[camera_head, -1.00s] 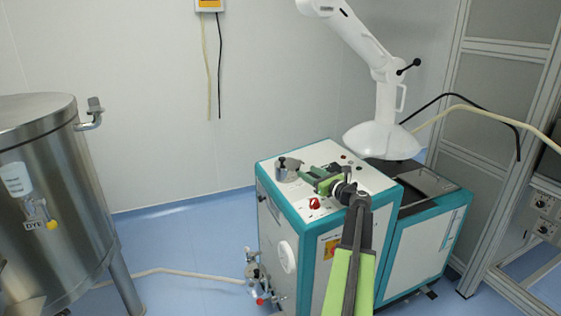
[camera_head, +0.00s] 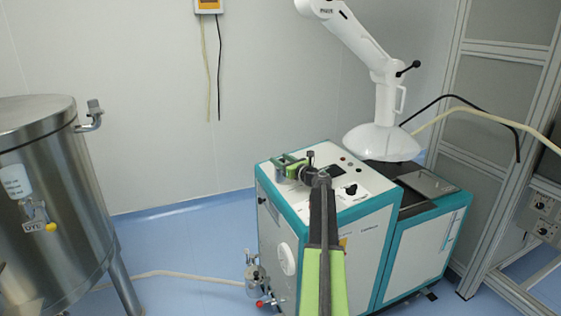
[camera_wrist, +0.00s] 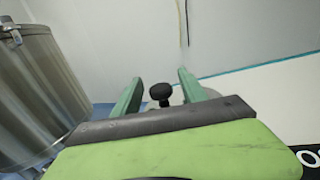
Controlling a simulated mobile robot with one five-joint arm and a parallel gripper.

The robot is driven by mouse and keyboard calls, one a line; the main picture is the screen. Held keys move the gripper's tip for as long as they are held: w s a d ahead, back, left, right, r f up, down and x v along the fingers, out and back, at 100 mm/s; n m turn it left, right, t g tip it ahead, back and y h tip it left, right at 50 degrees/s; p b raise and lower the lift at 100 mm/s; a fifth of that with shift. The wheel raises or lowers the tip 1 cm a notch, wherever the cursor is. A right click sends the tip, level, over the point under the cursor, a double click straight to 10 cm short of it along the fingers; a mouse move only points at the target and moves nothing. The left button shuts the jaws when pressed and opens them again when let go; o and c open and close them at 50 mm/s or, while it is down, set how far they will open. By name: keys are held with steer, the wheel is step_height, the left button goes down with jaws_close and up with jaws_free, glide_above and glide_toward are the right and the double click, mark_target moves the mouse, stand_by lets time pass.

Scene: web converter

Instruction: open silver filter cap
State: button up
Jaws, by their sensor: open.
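The silver filter cap sits on the far left of the white top panel of the teal-edged machine (camera_head: 345,215). The silver body below the knob is mostly hidden. In the head view my gripper (camera_head: 284,164) is open over the cap's place. The fingers do not appear to touch the knob.
A black dial (camera_head: 351,189) and small buttons are on the panel right of my gripper. A white domed arm (camera_head: 383,142) hangs over the machine's back right. A large steel tank (camera_head: 50,190) stands at the left.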

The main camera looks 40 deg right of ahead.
steer(key=shift+c, duration=0.4)
jaws_close()
stand_by(0.9)
